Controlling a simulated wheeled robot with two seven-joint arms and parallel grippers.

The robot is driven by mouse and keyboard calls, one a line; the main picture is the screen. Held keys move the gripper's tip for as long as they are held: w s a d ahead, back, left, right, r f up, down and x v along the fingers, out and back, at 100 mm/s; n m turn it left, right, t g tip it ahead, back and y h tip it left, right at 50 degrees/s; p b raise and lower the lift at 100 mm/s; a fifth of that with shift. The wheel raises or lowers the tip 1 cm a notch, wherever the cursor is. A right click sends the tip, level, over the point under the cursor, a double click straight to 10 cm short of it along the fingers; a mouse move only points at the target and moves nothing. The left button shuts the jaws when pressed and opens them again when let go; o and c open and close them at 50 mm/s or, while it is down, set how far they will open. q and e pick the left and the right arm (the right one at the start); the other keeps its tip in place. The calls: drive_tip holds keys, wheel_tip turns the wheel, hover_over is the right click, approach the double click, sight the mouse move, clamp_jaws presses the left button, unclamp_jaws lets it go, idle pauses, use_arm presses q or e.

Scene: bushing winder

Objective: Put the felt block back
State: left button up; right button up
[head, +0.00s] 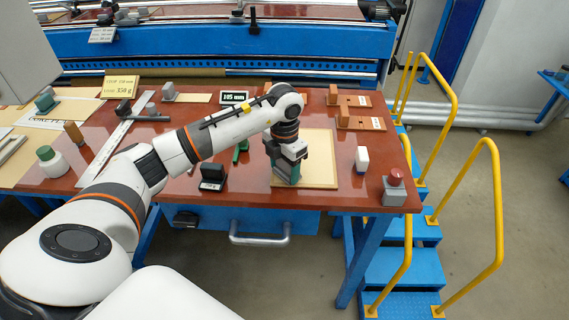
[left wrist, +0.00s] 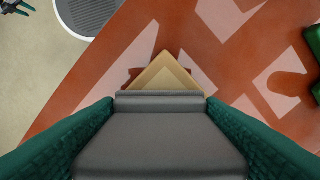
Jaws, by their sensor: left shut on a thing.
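My left gripper (head: 289,172) reaches over the tan board (head: 320,150) on the right part of the red-brown table. In the left wrist view its green fingers (left wrist: 160,145) are shut on a grey block, apparently the felt block (left wrist: 160,130). The gripper mostly hides the block in the head view. A tan corner (left wrist: 165,75) shows beyond the block in the wrist view, above the red-brown surface. I cannot tell whether the block touches the board. A small dark gripper-like shape, likely my right gripper (left wrist: 15,8), shows at the wrist view's top left corner, too small to read.
A white block (head: 362,159) and a red-topped grey button box (head: 394,189) stand right of the board. A black stand (head: 213,177) is to its left. Yellow-railed blue steps (head: 405,265) adjoin the table's right side.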

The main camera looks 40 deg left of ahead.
use_arm(q)
drive_tip(key=shift+f, duration=0.1)
drive_tip(key=shift+f+b, duration=0.15)
drive_tip(key=shift+b, duration=0.15)
drive_tip(key=o, duration=1)
drive_tip(key=shift+c, duration=0.2)
